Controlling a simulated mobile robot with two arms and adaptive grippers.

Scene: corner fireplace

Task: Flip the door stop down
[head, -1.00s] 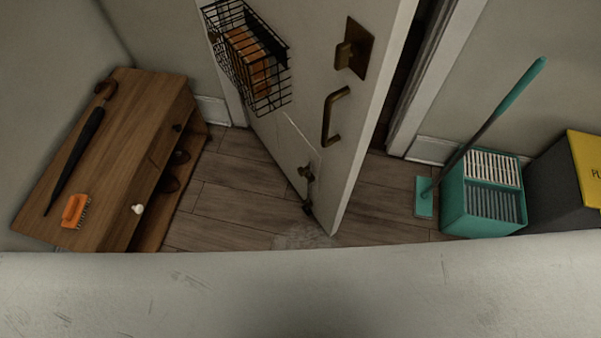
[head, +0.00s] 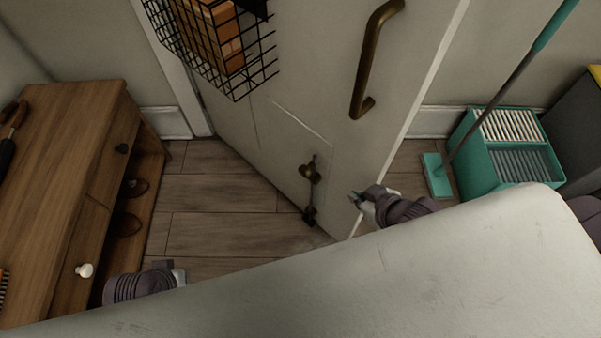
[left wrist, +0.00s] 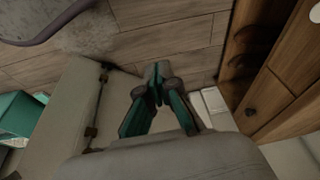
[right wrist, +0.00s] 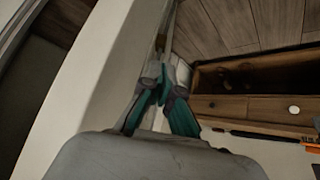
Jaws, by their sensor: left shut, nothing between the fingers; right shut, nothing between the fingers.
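The door stop (head: 311,180) is a dark brass fitting low on the white door (head: 290,95). Its arm points down, and its foot (head: 309,216) is near the floor; contact is unclear. It also shows in the left wrist view (left wrist: 91,131), left of the fingers. My right gripper (head: 356,198) is shut and empty in front of the door, right of the stop and apart from it. Its fingers show in the right wrist view (right wrist: 161,84). My left gripper's shut, empty fingers show in the left wrist view (left wrist: 158,84); in the head view they are mostly hidden.
A wooden shoe cabinet (head: 75,150) stands at left, beside my left arm. A wire basket (head: 215,45) and curved handle (head: 370,60) are on the door. A teal bin (head: 500,150) with a mop stands at right. Floor between cabinet and door is clear.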

